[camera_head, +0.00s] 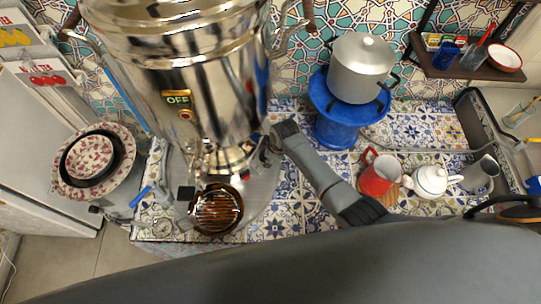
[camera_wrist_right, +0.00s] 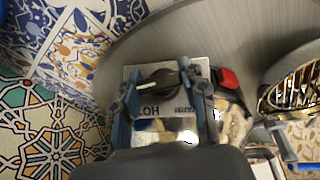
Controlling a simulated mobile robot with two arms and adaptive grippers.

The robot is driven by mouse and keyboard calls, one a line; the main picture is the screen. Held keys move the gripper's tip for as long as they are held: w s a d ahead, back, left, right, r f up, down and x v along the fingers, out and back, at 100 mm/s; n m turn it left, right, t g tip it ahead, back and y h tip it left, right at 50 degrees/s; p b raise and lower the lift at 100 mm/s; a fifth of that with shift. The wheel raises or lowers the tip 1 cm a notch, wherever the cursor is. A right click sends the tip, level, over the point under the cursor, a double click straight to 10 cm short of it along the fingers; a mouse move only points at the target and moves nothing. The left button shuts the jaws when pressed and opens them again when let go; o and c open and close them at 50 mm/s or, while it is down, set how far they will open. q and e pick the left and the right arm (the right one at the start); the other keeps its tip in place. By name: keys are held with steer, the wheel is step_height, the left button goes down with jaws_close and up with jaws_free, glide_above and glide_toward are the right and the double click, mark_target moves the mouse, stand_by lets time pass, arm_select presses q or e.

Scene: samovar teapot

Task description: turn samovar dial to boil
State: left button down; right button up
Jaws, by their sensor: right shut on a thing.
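The large silver samovar (camera_head: 215,90) stands at the back left, and its small display (camera_head: 178,98) reads OFF. In the right wrist view, a round black dial (camera_wrist_right: 157,85) sits on a light plate. Its white pointer mark faces left, and the labels beside it look like HOT and WARM, partly hidden. My right gripper (camera_wrist_right: 165,98) has its fingers on both sides of the dial and is shut on it. In the head view, my right gripper (camera_head: 266,152) reaches the samovar's base from the right. My left gripper is not in view.
A red switch (camera_wrist_right: 228,78) is beside the dial plate. A brown ribbed vessel (camera_head: 216,210) stands below the samovar's tap. To the right are a silver pot (camera_head: 361,68) on a blue stand (camera_head: 338,130), a red pitcher (camera_head: 378,177) and a white teapot (camera_head: 430,180).

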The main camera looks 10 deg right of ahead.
steer(key=shift+m+g+y, duration=0.3)
steer(key=shift+m+g, duration=0.2)
steer(key=shift+m, duration=0.1)
steer(key=shift+s+f, duration=0.1)
steer(key=o, duration=1.2)
steer(key=shift+c, duration=0.2)
steer(key=v, duration=1.2)
